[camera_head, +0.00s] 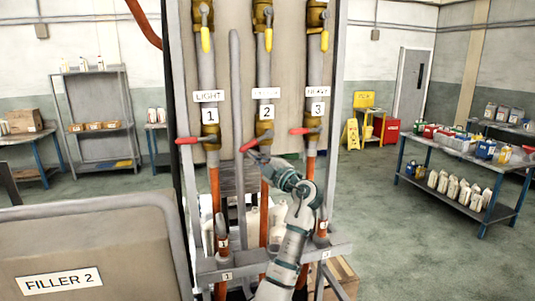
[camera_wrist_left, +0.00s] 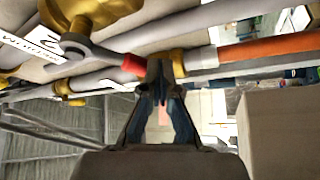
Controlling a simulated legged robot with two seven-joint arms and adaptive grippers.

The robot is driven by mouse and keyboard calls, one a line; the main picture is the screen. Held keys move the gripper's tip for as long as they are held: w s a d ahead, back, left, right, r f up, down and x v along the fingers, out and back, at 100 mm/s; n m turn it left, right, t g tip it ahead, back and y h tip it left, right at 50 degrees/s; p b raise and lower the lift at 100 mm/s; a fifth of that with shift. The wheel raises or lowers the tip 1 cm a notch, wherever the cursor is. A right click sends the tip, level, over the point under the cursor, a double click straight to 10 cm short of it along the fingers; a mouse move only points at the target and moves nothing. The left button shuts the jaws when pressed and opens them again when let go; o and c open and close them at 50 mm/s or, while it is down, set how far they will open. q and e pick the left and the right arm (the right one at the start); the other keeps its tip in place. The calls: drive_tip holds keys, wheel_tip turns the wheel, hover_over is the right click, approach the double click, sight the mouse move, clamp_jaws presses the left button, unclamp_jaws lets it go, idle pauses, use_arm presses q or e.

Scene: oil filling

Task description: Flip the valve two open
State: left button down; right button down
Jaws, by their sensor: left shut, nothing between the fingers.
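Valve two is the brass valve (camera_head: 264,129) under the label 2 on the middle pipe. Its red-tipped handle (camera_head: 250,145) points left, across the pipe. In the left wrist view the valve's brass body (camera_wrist_left: 90,12) is at the top left, and its grey lever ends in a red tip (camera_wrist_left: 134,64). My left gripper (camera_head: 254,153) is just below the handle in the head view. In the left wrist view my left gripper (camera_wrist_left: 158,66) is shut and empty, its fingertips close beside the red tip. I cannot tell whether they touch. My right gripper is not in view.
Valve one's red handle (camera_head: 188,141) and valve three's red handle (camera_head: 300,131) flank it, both pointing left. Yellow-handled valves (camera_head: 268,38) sit above. A grey vertical pipe (camera_head: 236,100) stands left of the middle pipe. The FILLER 2 panel (camera_head: 110,255) is at the lower left.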

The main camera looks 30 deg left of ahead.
use_arm(q)
drive_tip(key=f+v, duration=0.1)
drive_tip(key=v, duration=0.9)
drive_tip(key=shift+d+f, duration=0.15)
drive_tip(key=shift+f, duration=0.15)
idle(0.9)
drive_tip(key=shift+d+r, duration=0.1)
drive_tip(key=shift+d, duration=0.1)
